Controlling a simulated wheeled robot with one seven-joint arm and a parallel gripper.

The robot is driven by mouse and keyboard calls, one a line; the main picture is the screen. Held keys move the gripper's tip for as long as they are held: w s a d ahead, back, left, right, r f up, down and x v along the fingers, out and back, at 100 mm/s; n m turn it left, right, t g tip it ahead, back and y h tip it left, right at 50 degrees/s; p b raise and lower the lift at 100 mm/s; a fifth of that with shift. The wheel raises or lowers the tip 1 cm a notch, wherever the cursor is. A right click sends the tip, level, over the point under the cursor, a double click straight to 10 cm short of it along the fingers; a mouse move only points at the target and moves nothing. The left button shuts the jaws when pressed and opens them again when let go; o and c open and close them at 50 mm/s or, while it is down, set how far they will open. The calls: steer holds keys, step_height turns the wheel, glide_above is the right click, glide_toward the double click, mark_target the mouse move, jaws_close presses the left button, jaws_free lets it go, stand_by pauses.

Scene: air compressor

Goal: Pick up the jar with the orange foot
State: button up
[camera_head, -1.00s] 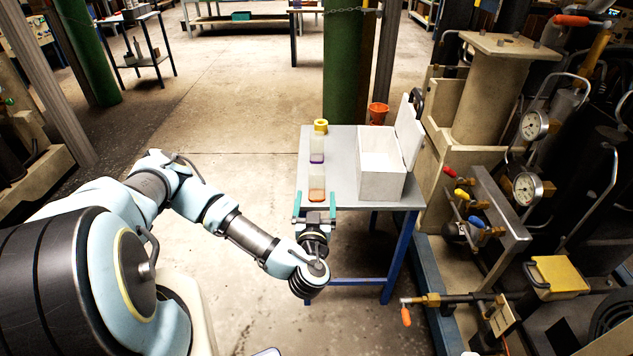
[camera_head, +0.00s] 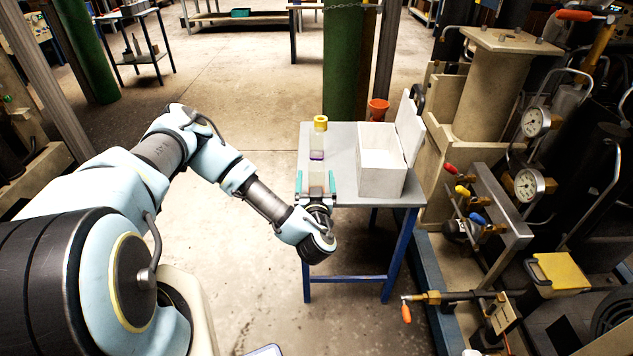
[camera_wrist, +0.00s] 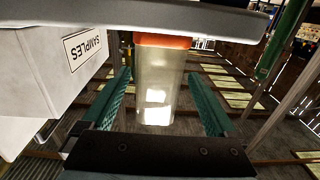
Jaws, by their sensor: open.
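The jar with the orange foot (camera_wrist: 158,85) is clear-walled and stands on the table. The wrist view shows it upside down, its orange foot against the tabletop at the top of the picture. My gripper (camera_wrist: 156,78) is open, with a teal finger on each side of the jar and gaps between. In the head view my gripper (camera_head: 315,180) is at the table's near left end, around the jar (camera_head: 316,178), and hides its orange foot.
Behind it on the grey table (camera_head: 341,150) stand a jar with a purple foot (camera_head: 317,154) and a yellow-topped item (camera_head: 320,123). An open white box (camera_head: 381,180), labelled SAMPLES in the wrist view, stands to the right. An orange funnel-like cup (camera_head: 378,108) is at the back.

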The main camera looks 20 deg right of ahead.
steer(key=shift+x, duration=1.55)
steer(key=shift+d, duration=0.1)
steer(key=shift+c, duration=0.2)
steer(key=c, duration=1.4)
step_height(320, 180, up, 10)
